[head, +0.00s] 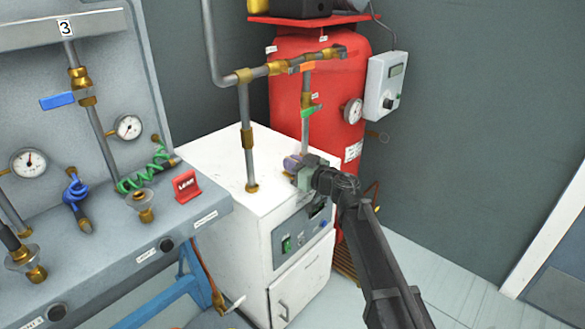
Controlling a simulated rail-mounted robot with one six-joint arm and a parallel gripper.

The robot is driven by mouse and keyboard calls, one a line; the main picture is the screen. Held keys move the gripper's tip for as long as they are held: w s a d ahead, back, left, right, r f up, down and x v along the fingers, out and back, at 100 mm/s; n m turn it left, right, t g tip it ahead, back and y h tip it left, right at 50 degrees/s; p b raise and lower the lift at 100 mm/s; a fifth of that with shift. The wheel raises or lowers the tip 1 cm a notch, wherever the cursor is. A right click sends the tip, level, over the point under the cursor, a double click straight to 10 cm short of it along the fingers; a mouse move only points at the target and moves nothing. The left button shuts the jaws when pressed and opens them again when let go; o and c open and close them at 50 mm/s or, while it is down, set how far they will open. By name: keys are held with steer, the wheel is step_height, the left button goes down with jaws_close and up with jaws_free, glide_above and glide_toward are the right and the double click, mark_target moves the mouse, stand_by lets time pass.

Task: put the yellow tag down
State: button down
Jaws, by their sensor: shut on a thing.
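My gripper (297,167) is over the front right part of the white cabinet's top. I cannot make out a yellow tag in this view. I cannot tell whether the held thing touches the cabinet top.
The white cabinet (215,190) carries upright grey pipes (246,115) close to the gripper. A red tank (290,50) stands behind. A red "LEAK" sign (186,187) stands on the grey bench (110,240) at left, beside gauges and hoses. Some cabinet top is bare.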

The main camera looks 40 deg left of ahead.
steer(key=shift+f, duration=0.15)
steer(key=c, duration=1.2)
jaws_free()
